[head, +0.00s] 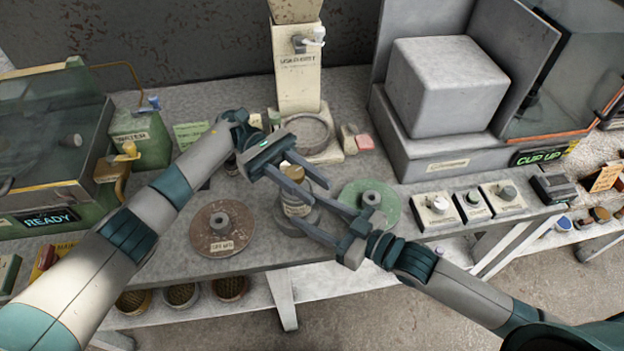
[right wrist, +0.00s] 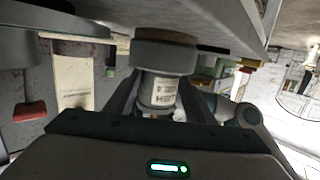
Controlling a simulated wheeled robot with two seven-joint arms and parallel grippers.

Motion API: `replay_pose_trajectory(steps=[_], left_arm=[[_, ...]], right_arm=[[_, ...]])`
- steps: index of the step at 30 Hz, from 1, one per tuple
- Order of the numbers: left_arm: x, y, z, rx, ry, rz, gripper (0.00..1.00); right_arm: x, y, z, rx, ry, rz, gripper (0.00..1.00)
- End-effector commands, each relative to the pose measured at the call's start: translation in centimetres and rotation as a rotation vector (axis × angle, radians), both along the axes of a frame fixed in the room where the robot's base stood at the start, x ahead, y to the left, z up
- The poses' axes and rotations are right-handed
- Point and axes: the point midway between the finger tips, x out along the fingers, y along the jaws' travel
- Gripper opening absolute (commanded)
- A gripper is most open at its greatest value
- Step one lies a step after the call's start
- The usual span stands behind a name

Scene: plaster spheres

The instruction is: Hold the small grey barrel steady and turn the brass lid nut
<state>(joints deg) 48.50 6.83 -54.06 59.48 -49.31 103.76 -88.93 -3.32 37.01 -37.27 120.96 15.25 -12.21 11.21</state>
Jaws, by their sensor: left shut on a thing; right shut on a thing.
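My right gripper (head: 307,209) comes in from the right, low, and is shut on the barrel with a finger on either side. My left gripper (head: 319,194) reaches over the barrel from above and is shut at its top. The brass lid nut (head: 286,165) shows only as a small yellowish patch between the left fingers; the rest is hidden.
A brown disc (head: 222,228) lies left of the barrel and a green disc (head: 371,203) right of it, each with a central knob. Behind stands a cream dispenser (head: 298,85). Several knob boxes (head: 437,210) line the right front. The front bench edge is close.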

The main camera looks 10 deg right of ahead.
Motion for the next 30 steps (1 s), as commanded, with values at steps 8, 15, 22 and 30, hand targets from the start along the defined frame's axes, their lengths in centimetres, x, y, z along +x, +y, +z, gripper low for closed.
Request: replay_pose_trajectory(steps=[8, 15, 22, 30], left_arm=[[-0.5, 0.2, -0.3, 0.006, 0.001, -0.141, 0.08], [-0.8, 0.5, -0.3, 0.006, 0.001, -0.225, 0.08], [-0.7, 0.8, -0.3, 0.006, 0.001, -0.253, 0.08], [-0.6, 0.9, -0.3, 0.006, 0.001, -0.256, 0.08]], right_arm=[[0.0, 0.1, 0.0, 0.002, -0.001, 0.001, 0.29], [0.0, 0.1, 0.0, 0.002, -0.001, 0.001, 0.29], [0.0, 0.1, 0.0, 0.003, -0.001, 0.001, 0.29], [0.0, 0.1, 0.1, 0.002, -0.002, 0.001, 0.29]])
